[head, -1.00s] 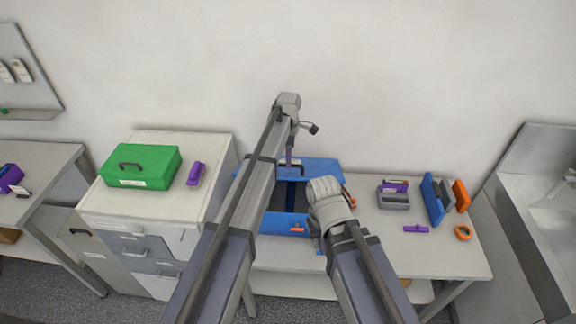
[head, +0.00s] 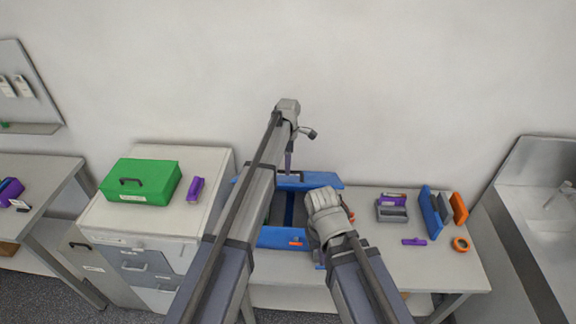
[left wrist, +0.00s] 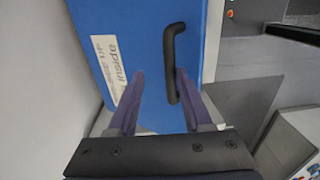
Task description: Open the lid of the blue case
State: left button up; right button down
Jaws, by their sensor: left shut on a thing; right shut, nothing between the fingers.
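The blue case (head: 285,238) stands on the long table with its dark inside showing, partly hidden behind my arms. Its blue lid (head: 322,182) is raised at the back of the case. In the left wrist view the lid (left wrist: 140,25) carries a pale label (left wrist: 114,65) and a black handle (left wrist: 172,60).
A green case (head: 142,190) and a purple item (head: 195,189) lie on the cabinet at left. Right of the blue case are a grey tray (head: 392,214), upright blue (head: 430,212) and orange (head: 460,207) panels, a purple piece (head: 414,241) and an orange ring (head: 461,244). A wall stands close behind.

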pick_arm(q)
jog(key=shift+o, duration=0.7)
jog(key=shift+w, duration=0.15)
jog(key=shift+s, duration=0.2)
